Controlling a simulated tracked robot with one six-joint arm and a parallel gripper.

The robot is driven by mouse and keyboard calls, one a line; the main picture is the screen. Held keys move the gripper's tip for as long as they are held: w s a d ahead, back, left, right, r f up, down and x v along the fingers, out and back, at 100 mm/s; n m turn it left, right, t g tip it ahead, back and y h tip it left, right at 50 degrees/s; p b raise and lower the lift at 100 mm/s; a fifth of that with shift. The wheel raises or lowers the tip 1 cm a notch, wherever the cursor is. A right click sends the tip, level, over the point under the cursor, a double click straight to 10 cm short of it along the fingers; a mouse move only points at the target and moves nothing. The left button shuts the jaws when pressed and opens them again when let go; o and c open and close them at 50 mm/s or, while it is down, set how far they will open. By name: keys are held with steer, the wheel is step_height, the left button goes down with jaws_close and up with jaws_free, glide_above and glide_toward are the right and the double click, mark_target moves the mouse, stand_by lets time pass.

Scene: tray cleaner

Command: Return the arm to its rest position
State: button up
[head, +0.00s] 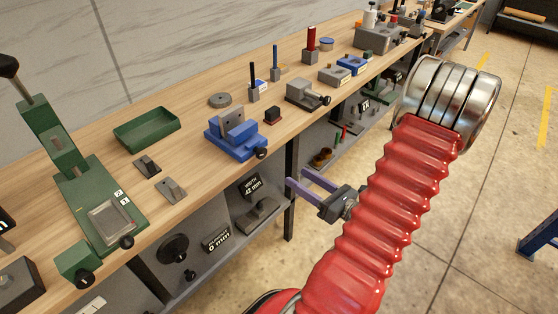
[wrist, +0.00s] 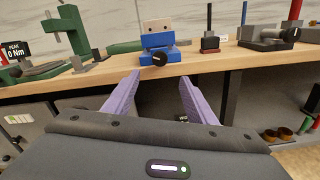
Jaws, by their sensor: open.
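My gripper (head: 304,187) is in front of the workbench, below the level of its top, at the end of my red ribbed arm (head: 385,200). Its two purple fingers are apart with nothing between them. In the wrist view my gripper (wrist: 157,93) points at the bench's front edge, with the fingers spread. A blue vise (head: 232,135) stands on the bench beyond the gripper, and it also shows in the wrist view (wrist: 158,42). The gripper is apart from it. Part of my arm hides some of the lower shelf and floor.
The wooden bench (head: 190,205) runs along the wall, with a green press (head: 85,190), a green tray (head: 146,127) and several small fixtures on top. Open floor (head: 480,200) lies to the right.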

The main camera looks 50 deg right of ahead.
steer(key=shift+f, duration=0.1)
steer(key=s+a+f+n+g+y, duration=0.2)
steer(key=a+n+g+y, duration=0.2)
steer(key=a+n+g, duration=0.3)
steer(key=s+a+f+n+g+y, duration=0.15)
steer(key=a+n+g+y, duration=0.3)
steer(key=a+n, duration=0.55)
steer(key=w+a+r+n+h, duration=0.1)
steer(key=a+r+n+h, duration=0.3)
steer(key=a+r+n, duration=0.3)
steer(key=w+a+r+n+h, duration=0.2)
steer(key=a+r+n+h, duration=0.3)
steer(key=r+n, duration=0.8)
steer(key=a+n+g, duration=0.1)
steer(key=a, duration=0.2)
steer(key=shift+w+n, duration=0.15)
steer(key=shift+n, duration=0.25)
